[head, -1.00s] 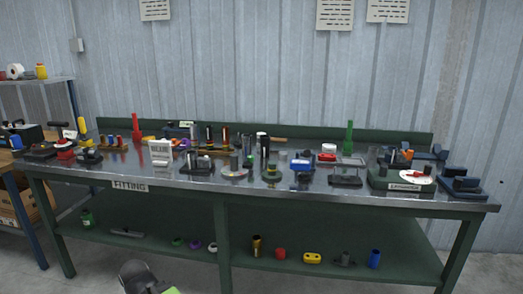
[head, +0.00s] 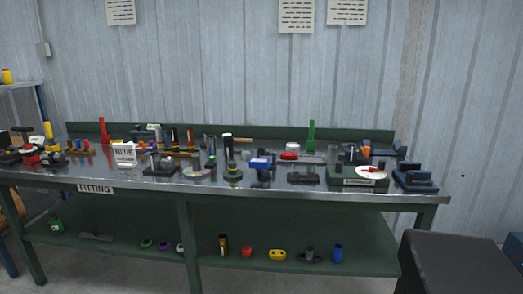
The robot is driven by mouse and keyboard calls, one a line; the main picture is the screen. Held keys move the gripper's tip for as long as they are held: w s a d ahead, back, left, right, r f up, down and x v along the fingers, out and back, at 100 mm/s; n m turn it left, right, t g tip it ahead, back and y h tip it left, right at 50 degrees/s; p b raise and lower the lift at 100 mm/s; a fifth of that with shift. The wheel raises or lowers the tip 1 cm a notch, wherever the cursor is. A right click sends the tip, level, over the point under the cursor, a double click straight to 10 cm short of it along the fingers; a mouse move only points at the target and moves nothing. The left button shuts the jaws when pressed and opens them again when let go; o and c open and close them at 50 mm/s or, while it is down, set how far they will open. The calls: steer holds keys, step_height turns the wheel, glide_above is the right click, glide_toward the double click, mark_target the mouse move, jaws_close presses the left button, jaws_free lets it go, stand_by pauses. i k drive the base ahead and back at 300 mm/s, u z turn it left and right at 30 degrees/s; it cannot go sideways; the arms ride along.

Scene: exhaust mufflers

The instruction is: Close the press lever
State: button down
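Several upright handles stand on the long steel-topped bench (head: 400,198). A red one (head: 103,131) is at the back left, a green one (head: 311,137) at the back right of the middle, and a yellow one (head: 48,130) near the left end. They are too small for me to tell which is the press lever. The red and green handles look upright. My gripper is not in view, and nothing on the bench is touched by it.
The green lower shelf (head: 130,260) holds several small parts. A dark box-like shape (head: 458,265) fills the lower right; I cannot tell what it is.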

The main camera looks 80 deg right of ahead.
mark_target(260, 151)
steer(key=u, duration=0.05)
steer(key=k, duration=1.7)
steer(key=z, duration=0.8)
steer(key=i, duration=1)
